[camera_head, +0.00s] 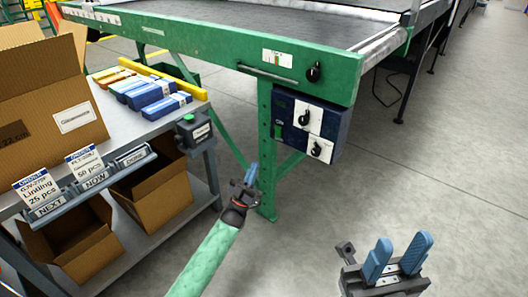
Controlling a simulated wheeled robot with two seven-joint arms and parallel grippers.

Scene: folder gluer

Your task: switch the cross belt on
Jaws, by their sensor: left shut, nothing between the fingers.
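A dark blue control box (283,121) is mounted on the green conveyor frame (200,42). It carries an upper black rotary knob (305,117) and a lower one (317,149), each on a white plate. A third black knob (314,73) sits on the frame above. Their labels are too small to read, so I cannot tell which switches the cross belt. My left gripper (252,173) is shut and empty, below and left of the box, apart from it in the picture. My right gripper (398,260) is open and empty at the lower right, with blue fingers apart.
A grey bench (143,105) at left holds an open carton (40,110), blue packs (150,93) and label cards. A small green-button box (193,130) is on its corner. A green leg (266,150) stands behind my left gripper. The floor at right is clear.

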